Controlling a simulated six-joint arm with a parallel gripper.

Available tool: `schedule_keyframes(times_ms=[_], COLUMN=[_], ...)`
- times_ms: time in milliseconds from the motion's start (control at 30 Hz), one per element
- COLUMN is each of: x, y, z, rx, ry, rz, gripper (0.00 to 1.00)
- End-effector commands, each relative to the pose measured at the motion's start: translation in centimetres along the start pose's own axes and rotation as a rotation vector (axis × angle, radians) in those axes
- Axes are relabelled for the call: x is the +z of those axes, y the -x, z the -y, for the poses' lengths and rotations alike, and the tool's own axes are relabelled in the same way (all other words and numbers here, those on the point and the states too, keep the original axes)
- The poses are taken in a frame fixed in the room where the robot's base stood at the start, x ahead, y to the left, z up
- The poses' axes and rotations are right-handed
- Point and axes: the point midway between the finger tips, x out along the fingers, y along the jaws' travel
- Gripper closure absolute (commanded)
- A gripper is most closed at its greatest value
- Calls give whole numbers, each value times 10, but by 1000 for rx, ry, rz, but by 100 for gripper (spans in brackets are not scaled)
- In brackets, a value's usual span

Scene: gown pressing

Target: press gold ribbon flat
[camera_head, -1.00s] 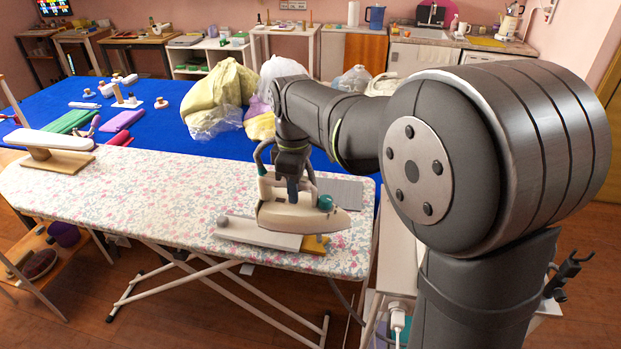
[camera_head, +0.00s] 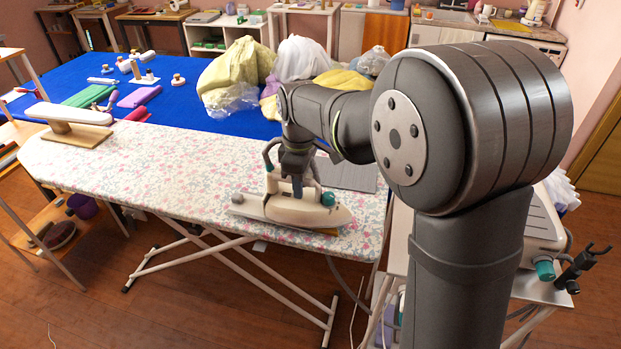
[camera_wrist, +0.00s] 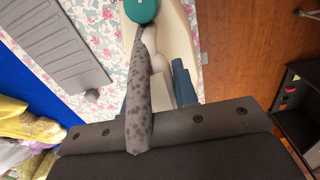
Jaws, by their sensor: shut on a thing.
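My gripper (camera_head: 297,186) is shut on the handle of a cream iron with teal knobs (camera_head: 305,211). The iron sits low over the right part of a narrow pale board (camera_head: 247,204) on the floral ironing board (camera_head: 190,165). A sliver of gold ribbon (camera_head: 327,231) shows under the iron's front right edge; the rest is hidden. I cannot tell whether the soleplate fully touches it.
A grey ridged mat (camera_head: 347,175) lies behind the iron, also in the wrist view (camera_wrist: 50,45). A small sleeve board (camera_head: 68,124) stands at the left end. Behind is a blue table (camera_head: 190,110) with bagged cloth (camera_head: 237,75).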

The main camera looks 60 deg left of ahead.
Motion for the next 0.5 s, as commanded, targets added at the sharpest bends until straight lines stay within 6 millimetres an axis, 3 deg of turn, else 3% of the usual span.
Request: schedule_keyframes(times_ms=[500], x=[-67], y=[1], z=[0], rx=[1], ry=[1], rz=[-1], gripper=[100])
